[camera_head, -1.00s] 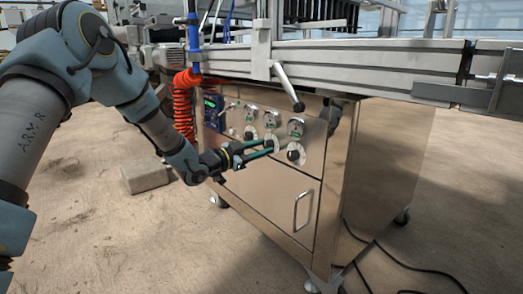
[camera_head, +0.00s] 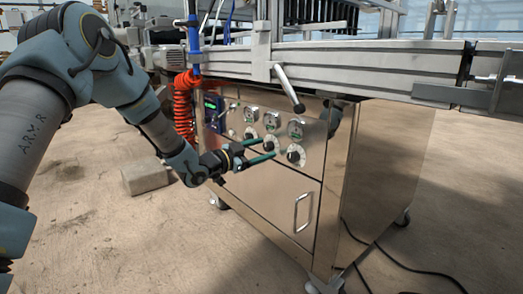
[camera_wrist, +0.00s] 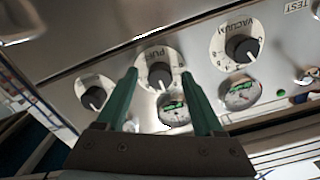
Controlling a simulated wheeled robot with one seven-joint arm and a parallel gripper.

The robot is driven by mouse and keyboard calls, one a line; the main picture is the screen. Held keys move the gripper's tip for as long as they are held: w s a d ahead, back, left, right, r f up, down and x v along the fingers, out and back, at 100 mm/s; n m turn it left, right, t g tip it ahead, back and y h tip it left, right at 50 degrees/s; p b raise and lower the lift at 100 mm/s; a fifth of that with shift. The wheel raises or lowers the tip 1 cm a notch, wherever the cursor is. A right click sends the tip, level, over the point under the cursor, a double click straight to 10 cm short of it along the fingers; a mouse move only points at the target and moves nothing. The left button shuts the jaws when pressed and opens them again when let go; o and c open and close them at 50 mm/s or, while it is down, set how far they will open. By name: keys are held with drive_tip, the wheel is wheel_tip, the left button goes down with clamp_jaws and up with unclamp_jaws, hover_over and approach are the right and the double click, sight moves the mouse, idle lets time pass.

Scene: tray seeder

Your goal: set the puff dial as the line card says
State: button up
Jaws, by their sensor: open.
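The puff dial is a black knob on a white scale plate marked PUFF (camera_wrist: 158,75), in the middle of the wrist view. It is the middle of three dials in the head view (camera_head: 269,143). My gripper (camera_wrist: 159,73) is open, its two green fingers on either side of the puff knob in the picture. I cannot tell whether they touch it. In the head view my gripper (camera_head: 269,148) reaches the panel from the left. The knob's exact setting is too small to read. I see no readable line card.
A vacuum dial (camera_wrist: 242,48) and another dial (camera_wrist: 93,97) flank the puff dial closely. Round gauges (camera_head: 271,120) sit above the dials in the head view. A lever (camera_head: 288,88) hangs above the panel. A door handle (camera_head: 303,212) is below, and an orange coiled hose (camera_head: 183,105) hangs left.

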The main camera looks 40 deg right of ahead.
drive_tip(key=a+p, duration=0.3)
drive_tip(key=a, duration=0.7)
drive_tip(key=shift+w+a+p, duration=0.3)
drive_tip(key=shift+a, duration=0.1)
drive_tip(key=w+a+r+n+t+y+p, duration=0.15)
drive_tip(key=w+a+n+t+y, duration=0.4)
drive_tip(key=a, duration=0.85)
drive_tip(key=w+a+n+t+y+p, duration=0.3)
drive_tip(key=w+a+n+y, duration=0.45)
drive_tip(key=a, duration=0.65)
drive_tip(key=s+a+r+n+g+y+p, duration=0.25)
drive_tip(key=s+a+n, duration=0.25)
drive_tip(key=s+a, duration=0.4)
drive_tip(key=s+a+r+n+g+y+p, duration=0.1)
drive_tip(key=s+a+r+n+g+y, duration=0.15)
drive_tip(key=s+a+n, duration=0.6)
wheel_tip(320, 180, up, 37)
drive_tip(key=w+a+m+p, duration=0.1)
drive_tip(key=m+p, duration=0.3)
drive_tip(key=p, duration=3.3)
drive_tip(key=shift+w+a+g, duration=0.2)
drive_tip(key=shift+a+g, duration=0.25)
drive_tip(key=shift+a, duration=0.3)
